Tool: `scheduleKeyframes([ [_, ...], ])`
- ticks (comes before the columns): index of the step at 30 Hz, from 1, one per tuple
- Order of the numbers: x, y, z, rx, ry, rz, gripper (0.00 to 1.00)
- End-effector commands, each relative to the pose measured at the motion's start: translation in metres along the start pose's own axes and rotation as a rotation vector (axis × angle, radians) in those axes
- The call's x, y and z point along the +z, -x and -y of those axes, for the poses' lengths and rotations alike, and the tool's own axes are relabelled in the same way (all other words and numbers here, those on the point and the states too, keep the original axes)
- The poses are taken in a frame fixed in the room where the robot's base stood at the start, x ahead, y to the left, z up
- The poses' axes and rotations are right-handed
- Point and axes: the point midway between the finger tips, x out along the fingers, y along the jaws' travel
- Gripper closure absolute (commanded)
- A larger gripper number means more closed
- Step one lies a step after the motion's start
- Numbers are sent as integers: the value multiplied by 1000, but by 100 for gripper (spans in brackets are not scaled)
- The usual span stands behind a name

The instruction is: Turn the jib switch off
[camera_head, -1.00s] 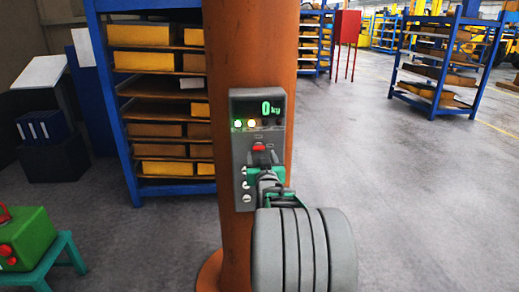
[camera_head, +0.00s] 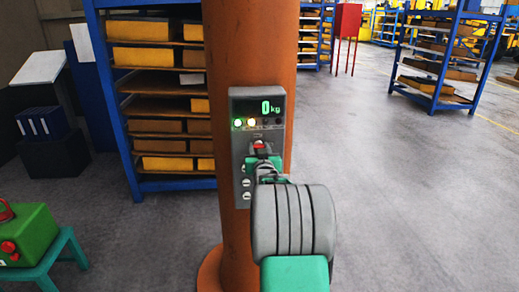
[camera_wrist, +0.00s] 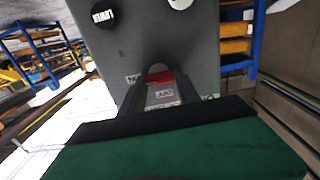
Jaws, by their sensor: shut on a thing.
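A grey control box (camera_head: 240,150) is fixed to an orange column. Its display reads 0 kg in green, with a green and a yellow-white lamp lit below. The jib switch (camera_head: 259,145), with a red tip, sits under the lamps. It also shows as a red part (camera_wrist: 160,77) in the wrist view, between my fingers. My gripper (camera_head: 264,158) is at the switch with its fingers shut around it. My arm hides part of the box's lower right. Whether the switch is up or down is hard to tell.
The orange column (camera_head: 245,30) stands close in front. A blue rack (camera_head: 112,100) with yellow and brown boxes is behind it at left. A green case (camera_head: 30,235) sits on a teal stool (camera_head: 55,262) at lower left. The floor at right is clear.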

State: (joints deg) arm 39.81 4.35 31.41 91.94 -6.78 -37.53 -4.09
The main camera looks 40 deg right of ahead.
Motion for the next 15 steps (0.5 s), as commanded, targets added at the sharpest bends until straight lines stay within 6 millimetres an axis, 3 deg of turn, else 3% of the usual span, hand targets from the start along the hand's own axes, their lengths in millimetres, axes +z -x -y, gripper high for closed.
scheduleKeyframes([
  [10, 0, 0, 0, 1, 0, 0, 100],
  [15, 1, 0, 0, 1, 4, 0, 100],
])
